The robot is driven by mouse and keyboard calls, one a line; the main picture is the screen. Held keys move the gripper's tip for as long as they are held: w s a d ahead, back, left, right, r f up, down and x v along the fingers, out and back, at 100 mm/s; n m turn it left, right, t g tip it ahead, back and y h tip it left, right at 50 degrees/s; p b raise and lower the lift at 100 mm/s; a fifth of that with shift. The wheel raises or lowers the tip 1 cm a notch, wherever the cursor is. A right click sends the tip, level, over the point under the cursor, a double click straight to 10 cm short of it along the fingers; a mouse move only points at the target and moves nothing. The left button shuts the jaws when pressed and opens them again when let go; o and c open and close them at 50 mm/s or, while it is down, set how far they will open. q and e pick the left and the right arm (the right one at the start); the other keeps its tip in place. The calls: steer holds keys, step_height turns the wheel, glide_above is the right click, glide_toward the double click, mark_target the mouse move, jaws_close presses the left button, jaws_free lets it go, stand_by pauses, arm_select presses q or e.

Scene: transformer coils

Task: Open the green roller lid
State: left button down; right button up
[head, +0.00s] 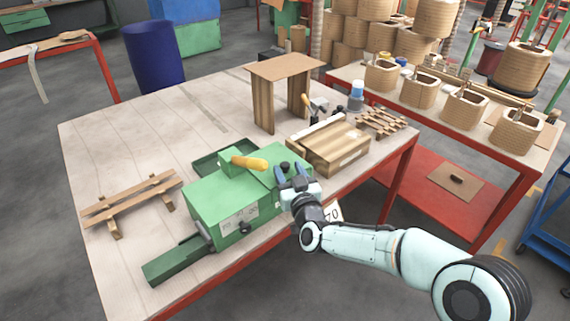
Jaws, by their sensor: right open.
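The green roller machine (235,208) stands on the wooden table, with a green lid (262,160) on its top side. A yellow-orange handle (249,163) lies across the top. A long green bar (175,260) sticks out at its front left. My right gripper (288,171) is at the right end of the machine, its two dark fingertips apart and pointing toward the lid's right edge. It is open, and nothing shows between the fingers. I cannot tell whether the fingers touch the lid. My left gripper is not in view.
A wooden rack (130,202) lies left of the machine. The table's (110,150) back left is clear. Another table on the right holds several coils (418,90).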

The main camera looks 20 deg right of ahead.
mark_target(286, 167)
steer(key=shift+w, duration=1.75)
